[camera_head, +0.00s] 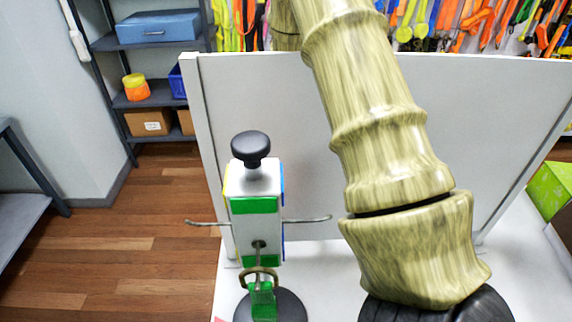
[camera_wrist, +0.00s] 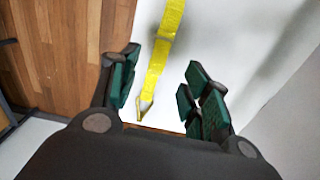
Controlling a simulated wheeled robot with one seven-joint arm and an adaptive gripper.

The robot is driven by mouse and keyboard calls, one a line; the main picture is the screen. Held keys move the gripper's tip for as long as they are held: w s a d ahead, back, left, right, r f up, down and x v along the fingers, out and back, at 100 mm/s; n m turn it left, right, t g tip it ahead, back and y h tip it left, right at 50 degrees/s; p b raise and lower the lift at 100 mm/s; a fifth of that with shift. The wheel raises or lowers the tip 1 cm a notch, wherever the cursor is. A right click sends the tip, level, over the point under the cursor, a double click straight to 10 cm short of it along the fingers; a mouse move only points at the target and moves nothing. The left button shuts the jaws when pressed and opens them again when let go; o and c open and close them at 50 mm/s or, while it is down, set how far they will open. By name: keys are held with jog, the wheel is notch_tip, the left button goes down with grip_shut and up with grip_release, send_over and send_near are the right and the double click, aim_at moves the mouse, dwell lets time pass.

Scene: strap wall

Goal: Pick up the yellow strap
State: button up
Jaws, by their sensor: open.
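A yellow strap (camera_wrist: 163,48) shows in the wrist view. It runs from the top edge down to a narrow, pointed lower end, over a white surface. My gripper (camera_wrist: 160,78) is open, with dark green pads on either side of the strap's lower part. The jaws look empty; I cannot tell how far the strap is from them in depth.
A post (camera_head: 254,182) with a black knob and side hooks stands on the white table (camera_head: 228,292). A green strap (camera_head: 262,301) hangs at its front. A grey-white panel (camera_head: 270,100) rises behind. Shelves (camera_head: 105,42) stand far left; a green box (camera_head: 550,188) is at right.

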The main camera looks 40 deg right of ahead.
jog(key=f, duration=0.3)
jog(key=shift+w+a+p, duration=0.15)
jog(key=shift+w+p, duration=0.1)
jog(key=shift+p, duration=0.1)
jog(key=shift+a+f+p, duration=0.1)
jog(key=shift+f+p, duration=1.15)
jog(key=shift+f, duration=0.45)
jog(key=shift+f+p, duration=0.35)
jog(key=shift+f, duration=0.9)
grip_shut()
